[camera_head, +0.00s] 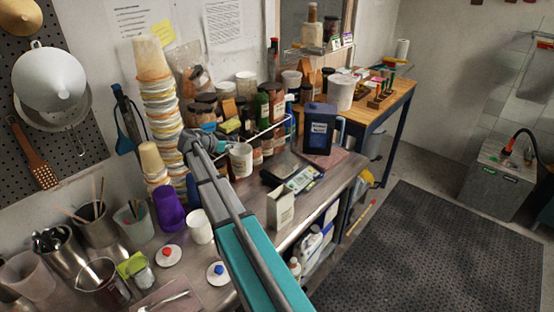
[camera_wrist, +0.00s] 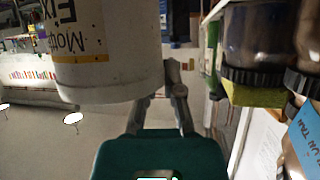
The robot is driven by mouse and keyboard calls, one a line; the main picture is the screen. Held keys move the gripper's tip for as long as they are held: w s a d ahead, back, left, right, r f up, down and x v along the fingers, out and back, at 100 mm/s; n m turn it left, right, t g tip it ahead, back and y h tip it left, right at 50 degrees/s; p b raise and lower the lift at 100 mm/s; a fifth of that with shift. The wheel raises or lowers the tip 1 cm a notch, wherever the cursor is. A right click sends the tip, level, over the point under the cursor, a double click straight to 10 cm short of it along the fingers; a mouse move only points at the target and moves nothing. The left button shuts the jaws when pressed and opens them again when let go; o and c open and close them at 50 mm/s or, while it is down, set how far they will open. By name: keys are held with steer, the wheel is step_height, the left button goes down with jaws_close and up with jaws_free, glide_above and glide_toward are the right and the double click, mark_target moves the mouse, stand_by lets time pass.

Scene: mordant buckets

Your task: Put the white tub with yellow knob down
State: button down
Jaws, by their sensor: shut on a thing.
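The white tub (camera_head: 241,161) with a printed label is beside the tip of my gripper (camera_head: 206,143), in front of the bottle rack. In the wrist view the same kind of white tub (camera_wrist: 110,50) fills the upper left, with dark lettering and a yellow label edge. My gripper (camera_wrist: 166,85) is shut, its fingers at the tub's side edge. The exact contact is hidden behind the tub's wall. No yellow knob shows in either view.
A purple cup (camera_head: 169,208), a white cup (camera_head: 199,227), a red-knobbed lid (camera_head: 168,255) and a blue-knobbed lid (camera_head: 217,272) crowd the near bench. A carton (camera_head: 280,207), scale (camera_head: 302,178) and dark blue canister (camera_head: 319,129) stand right. Jars (camera_wrist: 255,45) are close at right.

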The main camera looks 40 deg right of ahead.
step_height(320, 180, up, 5)
steer(key=p, duration=0.4)
steer(key=shift+f+b, duration=0.65)
steer(key=shift+f, duration=0.05)
steer(key=shift+s, duration=0.1)
